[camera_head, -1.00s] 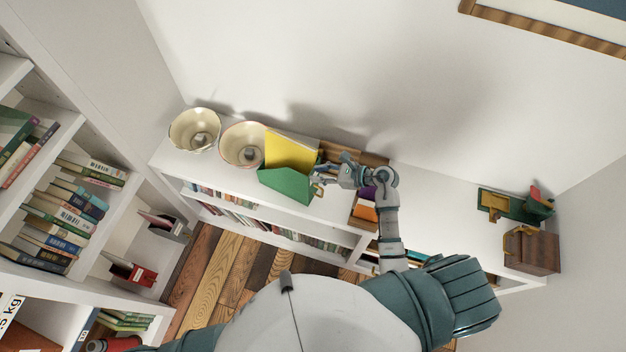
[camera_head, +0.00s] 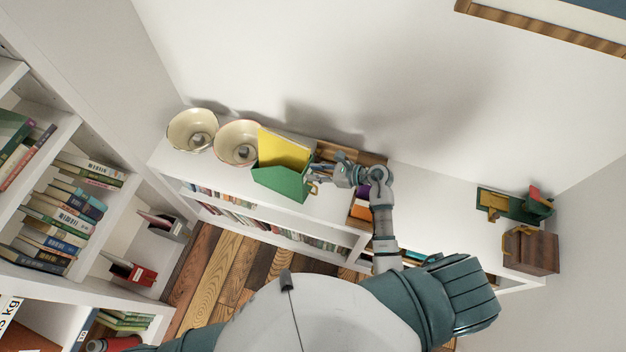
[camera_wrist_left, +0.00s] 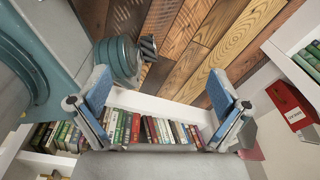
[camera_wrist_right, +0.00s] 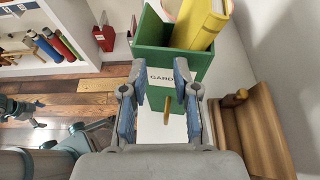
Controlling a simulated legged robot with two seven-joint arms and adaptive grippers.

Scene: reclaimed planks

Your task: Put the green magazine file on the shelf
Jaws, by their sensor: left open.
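The green magazine file (camera_head: 282,183) stands on the white low shelf's top (camera_head: 424,213), beside the second bowl, with a yellow book (camera_head: 284,149) in it. Its labelled front and a gold pull (camera_wrist_right: 168,106) show in the right wrist view. My right gripper (camera_head: 314,172) is beside the file's pull side; in the right wrist view its fingers (camera_wrist_right: 160,72) are apart, in front of the labelled face. I cannot tell whether they touch it. My left gripper (camera_wrist_left: 160,85) is open and empty, over the plank floor and book rows; the head view does not show it.
Two cream bowls (camera_head: 191,131) (camera_head: 237,143) stand left of the file. A wooden holder with orange and purple items (camera_head: 362,210) is right of it. A wooden box (camera_head: 530,250) is at the far right. Bare shelf top lies between. A tall bookcase (camera_head: 62,150) stands left.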

